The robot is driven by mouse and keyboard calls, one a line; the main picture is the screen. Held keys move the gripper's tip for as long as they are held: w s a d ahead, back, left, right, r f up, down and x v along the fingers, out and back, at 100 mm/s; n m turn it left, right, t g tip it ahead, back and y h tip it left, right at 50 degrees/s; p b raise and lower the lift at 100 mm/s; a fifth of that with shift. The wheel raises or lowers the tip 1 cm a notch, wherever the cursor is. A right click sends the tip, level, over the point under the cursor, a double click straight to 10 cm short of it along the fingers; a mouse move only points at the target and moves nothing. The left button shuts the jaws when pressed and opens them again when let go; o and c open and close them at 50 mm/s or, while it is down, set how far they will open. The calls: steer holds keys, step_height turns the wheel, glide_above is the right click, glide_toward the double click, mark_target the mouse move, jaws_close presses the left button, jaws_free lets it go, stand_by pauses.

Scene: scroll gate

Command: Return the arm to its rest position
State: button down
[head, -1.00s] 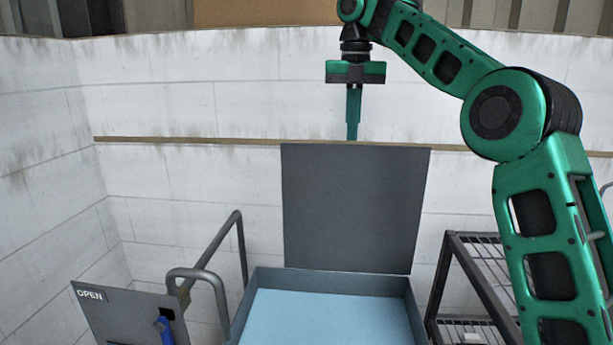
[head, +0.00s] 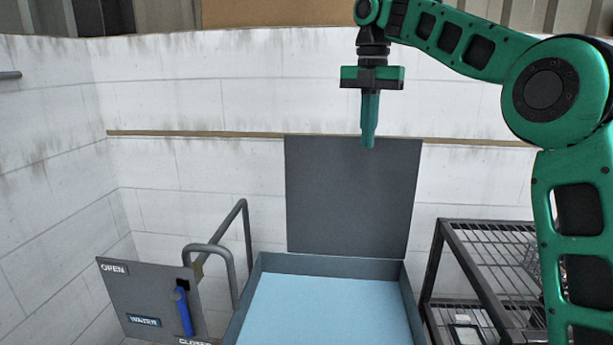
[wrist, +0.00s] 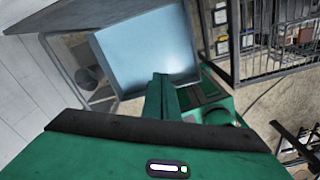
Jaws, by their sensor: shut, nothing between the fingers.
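My green arm comes in from the right side of the head view, with its elbow bent at the upper right. My gripper (head: 368,146) points straight down, its fingers shut together with nothing between them. It hangs in the air, and in the picture its tips overlap the top of the upright grey panel (head: 352,200). In the wrist view the closed fingers (wrist: 161,82) show in front of the blue-bottomed box.
A grey box with a light blue bottom (head: 322,312) stands below. Left of it are a grey pipe rail (head: 242,235) and a panel marked OPEN and WATER (head: 135,290) with a blue lever (head: 183,311). A wire-shelf rack (head: 490,262) stands at right. A pale wall is behind.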

steer(key=s+d+f+m, duration=0.6)
steer(key=s+d+m, duration=0.4)
steer(key=m, duration=0.1)
steer(key=s+d+f+m, duration=0.6)
steer(key=s+d+m, duration=0.3)
steer(key=d+m, duration=0.15)
steer(key=s+d+f+m, duration=0.3)
steer(key=s+f+m, duration=0.4)
steer(key=s, duration=0.3)
steer(key=s+d+f+m, duration=0.3)
steer(key=s+f+m, duration=0.4)
steer(key=s, duration=0.4)
steer(key=shift+s+d+f, duration=0.15)
steer(key=shift+d+f, duration=0.05)
steer(key=shift+f, duration=0.6)
steer(key=shift+m, duration=0.25)
steer(key=shift+w+f, duration=0.2)
steer(key=shift+w, duration=0.45)
